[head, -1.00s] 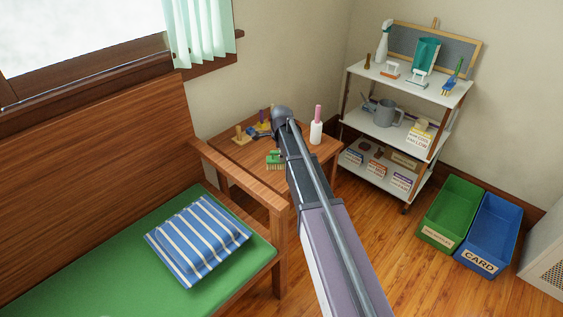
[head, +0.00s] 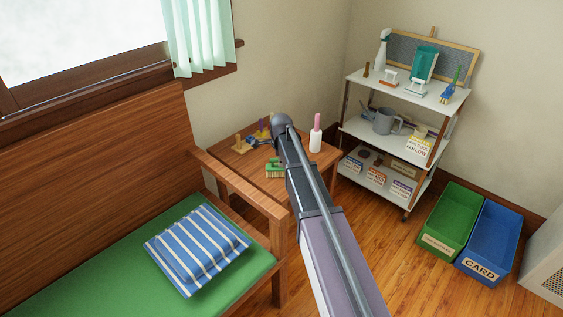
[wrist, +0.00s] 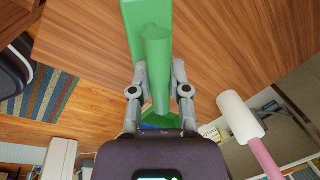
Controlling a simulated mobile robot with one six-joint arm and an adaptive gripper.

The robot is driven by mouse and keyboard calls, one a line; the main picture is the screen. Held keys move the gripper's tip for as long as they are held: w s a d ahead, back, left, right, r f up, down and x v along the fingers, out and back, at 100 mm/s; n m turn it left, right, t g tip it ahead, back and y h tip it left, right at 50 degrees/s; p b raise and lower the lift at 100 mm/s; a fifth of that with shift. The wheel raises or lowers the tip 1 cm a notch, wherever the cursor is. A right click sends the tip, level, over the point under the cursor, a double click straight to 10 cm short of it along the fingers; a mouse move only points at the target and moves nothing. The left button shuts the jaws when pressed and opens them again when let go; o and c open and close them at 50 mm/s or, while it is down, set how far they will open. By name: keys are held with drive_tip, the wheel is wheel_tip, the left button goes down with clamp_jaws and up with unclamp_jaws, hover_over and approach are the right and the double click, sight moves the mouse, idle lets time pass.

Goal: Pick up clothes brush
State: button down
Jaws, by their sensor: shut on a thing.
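The clothes brush (head: 275,168), green with a knobbed grip and pale bristles, is at the side table beside the bench arm, just left of my arm in the head view. In the wrist view, the green brush (wrist: 157,65) runs up from between my two fingers. My gripper (wrist: 158,75) is shut on its rounded green grip. In the head view my own arm hides the gripper. I cannot tell whether the bristles touch the tabletop.
A white roller with a pink handle (head: 316,138) stands on the side table (head: 235,160), right of my arm. Wooden-handled items (head: 240,143) stand at its back left. A loaded shelf cart (head: 400,130) and green (head: 450,220) and blue (head: 490,240) bins are right.

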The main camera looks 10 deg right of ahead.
drive_tip(key=shift+r+p, duration=4.65)
drive_tip(key=shift+r, duration=0.2)
drive_tip(key=c, duration=1.3)
unclamp_jaws()
clamp_jaws()
drive_tip(key=shift+a, duration=0.1)
